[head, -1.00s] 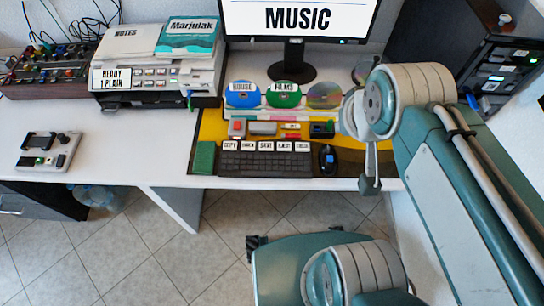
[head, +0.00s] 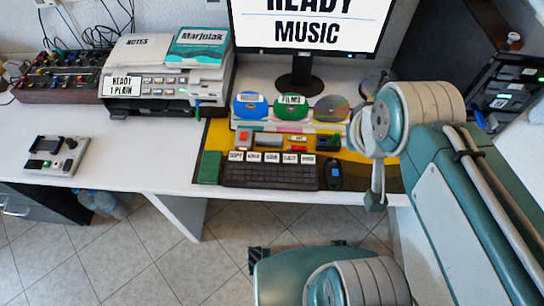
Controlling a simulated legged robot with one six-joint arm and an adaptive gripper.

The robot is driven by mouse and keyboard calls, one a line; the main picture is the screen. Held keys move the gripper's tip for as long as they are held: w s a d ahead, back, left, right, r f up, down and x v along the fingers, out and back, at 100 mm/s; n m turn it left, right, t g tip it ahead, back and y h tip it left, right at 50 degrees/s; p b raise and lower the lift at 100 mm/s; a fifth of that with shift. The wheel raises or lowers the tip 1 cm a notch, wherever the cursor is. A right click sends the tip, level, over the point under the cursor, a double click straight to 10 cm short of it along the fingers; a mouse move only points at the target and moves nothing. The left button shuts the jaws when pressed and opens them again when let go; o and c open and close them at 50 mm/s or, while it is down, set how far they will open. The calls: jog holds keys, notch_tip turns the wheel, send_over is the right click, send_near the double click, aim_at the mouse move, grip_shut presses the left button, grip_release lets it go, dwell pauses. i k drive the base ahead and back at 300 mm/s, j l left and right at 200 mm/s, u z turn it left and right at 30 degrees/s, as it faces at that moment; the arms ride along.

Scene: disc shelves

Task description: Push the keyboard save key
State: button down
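The dark keyboard (head: 270,175) lies at the front of the desk on a yellow and dark mat. A row of white labelled keys runs along its back edge. The middle one, the save key (head: 272,157), is hard to read now, but its label reads SAVE in the earlier view. My gripper (head: 375,203) appears as a small dark end hanging below my arm, right of the keyboard and mouse near the desk's front edge. It is apart from the keys. Its fingers are too small to make out.
A mouse (head: 333,176) lies right of the keyboard and a green block (head: 209,167) left of it. Small coloured items and upright discs (head: 291,107) stand behind, below the monitor (head: 310,25). A printer (head: 160,85) stands at the back left.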

aim_at(270, 158)
jog(key=j+z, duration=0.35)
jog(key=k+j+z, duration=0.3)
jog(key=j, duration=0.15)
jog(key=j+z, duration=0.35)
jog(key=k+j+z, duration=0.2)
jog(key=j+z, duration=0.15)
